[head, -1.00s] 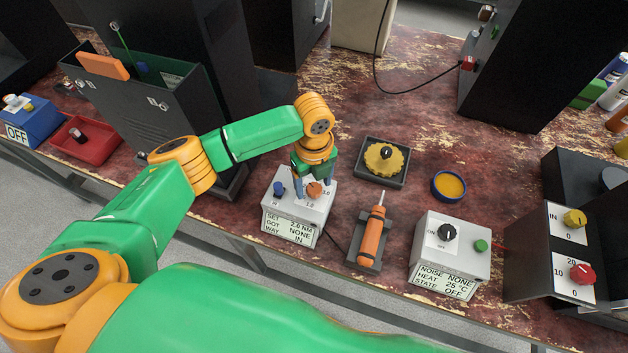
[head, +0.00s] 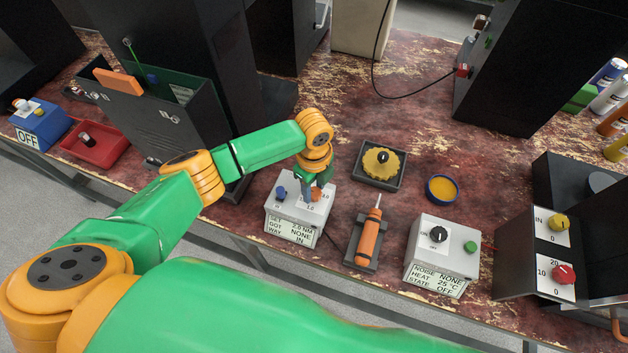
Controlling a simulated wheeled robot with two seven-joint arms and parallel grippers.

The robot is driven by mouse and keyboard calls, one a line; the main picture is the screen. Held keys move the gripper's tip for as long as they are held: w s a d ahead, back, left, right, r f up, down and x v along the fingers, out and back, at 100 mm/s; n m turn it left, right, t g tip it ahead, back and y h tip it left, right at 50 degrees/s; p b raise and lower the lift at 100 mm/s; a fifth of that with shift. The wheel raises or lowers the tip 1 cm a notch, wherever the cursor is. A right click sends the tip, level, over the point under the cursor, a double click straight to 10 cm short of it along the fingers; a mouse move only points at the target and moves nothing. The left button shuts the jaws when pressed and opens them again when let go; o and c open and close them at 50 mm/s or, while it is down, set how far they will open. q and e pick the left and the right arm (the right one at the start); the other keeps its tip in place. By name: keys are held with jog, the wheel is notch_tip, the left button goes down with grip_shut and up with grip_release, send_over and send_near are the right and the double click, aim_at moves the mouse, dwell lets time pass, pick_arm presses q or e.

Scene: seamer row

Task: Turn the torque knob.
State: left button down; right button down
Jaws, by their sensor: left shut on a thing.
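The torque knob (head: 317,194) is a small orange knob on top of a white control box (head: 290,215). My left gripper (head: 313,193) points down over the right part of this box and is shut on the orange knob, partly hiding it. A blue knob (head: 281,192) is on the same box, to the left. The box's front display appears to read SET 2.8 NM, GOT NONE, WAY IN. My right gripper is not in view.
An orange screwdriver (head: 369,238) lies in a grey holder right of the box. Behind it are a tray with a yellow toothed part (head: 382,163) and a blue-rimmed dish (head: 442,188). Another white box (head: 432,262) stands further right. A tall dark bin (head: 160,125) stands left.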

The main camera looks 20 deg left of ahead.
aim_at(313, 192)
pick_arm(q)
jog(key=n+p, duration=0.2)
jog(key=n, duration=0.1)
jog(key=shift+r+n+p, duration=0.25)
jog(key=shift+n+p, duration=0.05)
jog(key=shift+f+n+p, duration=0.15)
jog(key=shift+n+p, duration=0.9)
jog(key=shift+n, duration=0.95)
jog(key=shift+c, duration=2.1)
grip_release()
notch_tip(313, 192, up, 7)
jog(key=shift+p, duration=0.35)
